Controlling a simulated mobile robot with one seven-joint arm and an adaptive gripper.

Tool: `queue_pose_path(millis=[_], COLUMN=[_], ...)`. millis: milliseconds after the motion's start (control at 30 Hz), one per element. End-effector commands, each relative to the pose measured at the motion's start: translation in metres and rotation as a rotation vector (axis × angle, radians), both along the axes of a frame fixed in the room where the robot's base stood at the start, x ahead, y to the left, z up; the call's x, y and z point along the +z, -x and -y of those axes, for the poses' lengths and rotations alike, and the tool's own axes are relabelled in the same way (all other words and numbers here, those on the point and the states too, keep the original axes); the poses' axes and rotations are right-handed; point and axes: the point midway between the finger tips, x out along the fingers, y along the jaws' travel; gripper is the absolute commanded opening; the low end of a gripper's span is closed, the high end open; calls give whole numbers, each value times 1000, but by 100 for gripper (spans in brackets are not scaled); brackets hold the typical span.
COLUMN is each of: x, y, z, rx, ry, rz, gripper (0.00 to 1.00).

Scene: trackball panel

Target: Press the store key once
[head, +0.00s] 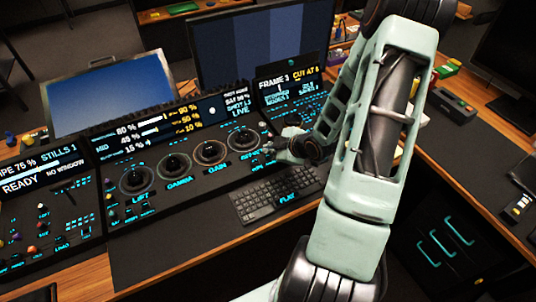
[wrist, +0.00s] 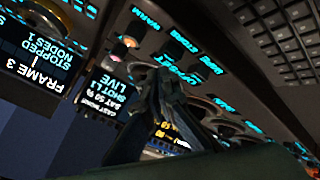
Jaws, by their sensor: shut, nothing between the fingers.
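The control panel (head: 150,210) with the trackballs stands on the desk in the head view. Small cyan labels (wrist: 187,43) beside my fingers in the wrist view appear to include the word STORE, upside down. The store key itself is too small and dark to make out for sure. My gripper (head: 270,149) is shut and empty at the right end of the trackball panel, close over its small keys. In the wrist view its fingertips (wrist: 163,72) lie near the OFFSET label. I cannot tell whether they touch a key.
A black keyboard (head: 275,196) lies in front of the panel, below my wrist. The right-hand panel with the FRAME 3 screen (head: 287,80) is just beyond my gripper. Monitors (head: 262,45) stand behind. A left panel (head: 45,205) has several coloured knobs.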

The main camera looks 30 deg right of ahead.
Motion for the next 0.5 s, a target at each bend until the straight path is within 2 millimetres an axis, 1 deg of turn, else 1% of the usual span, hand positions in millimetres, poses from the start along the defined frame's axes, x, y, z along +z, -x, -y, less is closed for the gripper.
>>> queue_pose_path(millis=[167,500], x=[5,39], y=[0,0], z=[0,0], rx=[1,2], ry=[1,1], rz=[0,1], gripper=[0,0])
